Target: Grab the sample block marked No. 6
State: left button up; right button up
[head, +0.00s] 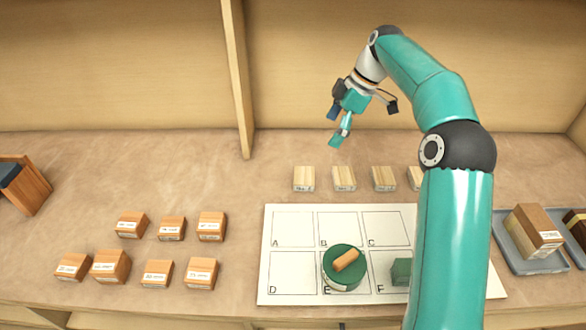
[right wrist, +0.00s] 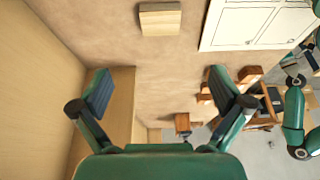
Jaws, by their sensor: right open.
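Several pale wooden sample blocks stand in a row behind the white lettered board, among them the leftmost pale block (head: 304,180), a second (head: 344,180) and a third (head: 384,180). Their labels are too small to read, so I cannot tell which is No. 6. A fourth pale block (head: 415,178) is partly hidden by my right arm. My right gripper (head: 337,122) is open and empty above the table, behind the row. In the right wrist view, its fingers (right wrist: 163,90) are spread apart, and one pale block (right wrist: 160,19) lies beyond them.
The white board (head: 291,248) carries a green round object (head: 344,277) and a green block (head: 401,271). Several labelled reddish blocks (head: 172,228) stand at left. A grey tray (head: 515,255) holds a brown-and-pale block (head: 535,231). A wooden divider (head: 238,80) rises behind.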

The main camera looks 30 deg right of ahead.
send_over(305, 175)
jog(key=s+d, duration=0.1)
jog(key=d, duration=0.1)
jog(key=f, duration=1)
jog(key=shift+s+a+b, duration=0.1)
jog(key=shift+a+b, duration=0.1)
jog(key=shift+b, duration=0.15)
jog(key=shift+p+x, duration=0.6)
jog(key=shift+x, duration=2.15)
jog(key=shift+s+d, duration=0.15)
jog(key=shift+d, duration=0.05)
jog(key=c, duration=1.1)
jog(key=shift+c, duration=0.2)
